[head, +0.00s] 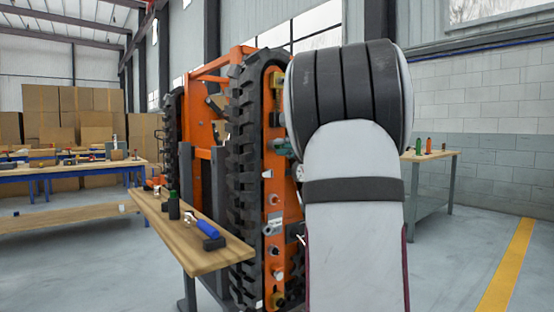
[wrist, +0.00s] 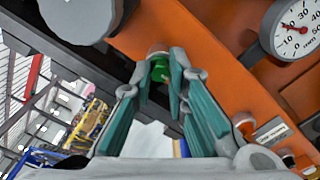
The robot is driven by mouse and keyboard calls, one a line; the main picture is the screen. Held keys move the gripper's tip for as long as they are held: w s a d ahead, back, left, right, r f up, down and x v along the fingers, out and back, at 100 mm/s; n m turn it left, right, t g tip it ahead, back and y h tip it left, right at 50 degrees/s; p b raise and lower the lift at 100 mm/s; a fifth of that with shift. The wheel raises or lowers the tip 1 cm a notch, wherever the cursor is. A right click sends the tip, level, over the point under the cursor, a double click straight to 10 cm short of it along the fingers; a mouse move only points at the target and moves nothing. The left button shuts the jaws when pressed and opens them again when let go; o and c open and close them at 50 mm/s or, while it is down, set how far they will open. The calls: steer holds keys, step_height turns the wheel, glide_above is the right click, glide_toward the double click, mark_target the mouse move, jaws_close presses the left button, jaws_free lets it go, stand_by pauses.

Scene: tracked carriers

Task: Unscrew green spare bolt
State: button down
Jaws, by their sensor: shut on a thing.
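The green spare bolt (wrist: 159,67) shows in the wrist view between my fingertips, at the edge of an orange panel (wrist: 205,75). A pale round collar sits at its far end, against the panel. My gripper (wrist: 163,65) is shut on the bolt, with its teal finger pads on either side. How far the bolt stands out of the panel cannot be told. In the head view my arm hides the bolt and most of the gripper; a bit of teal shows beside the orange tracked carrier (head: 274,203).
A dial gauge (wrist: 297,27) sits right of the fingers. In the head view a wooden shelf (head: 185,240) bears a blue-handled tool (head: 207,228) and a green-topped item (head: 173,203). A black track (head: 243,170) stands beside my arm.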

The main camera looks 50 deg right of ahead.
steer(key=n+b, duration=0.3)
steer(key=b, duration=0.1)
steer(key=shift+n, duration=0.3)
steer(key=c, duration=1.7)
jaws_free()
steer(key=m+p, duration=1.9)
steer(key=p, duration=0.3)
steer(key=shift+m, duration=0.4)
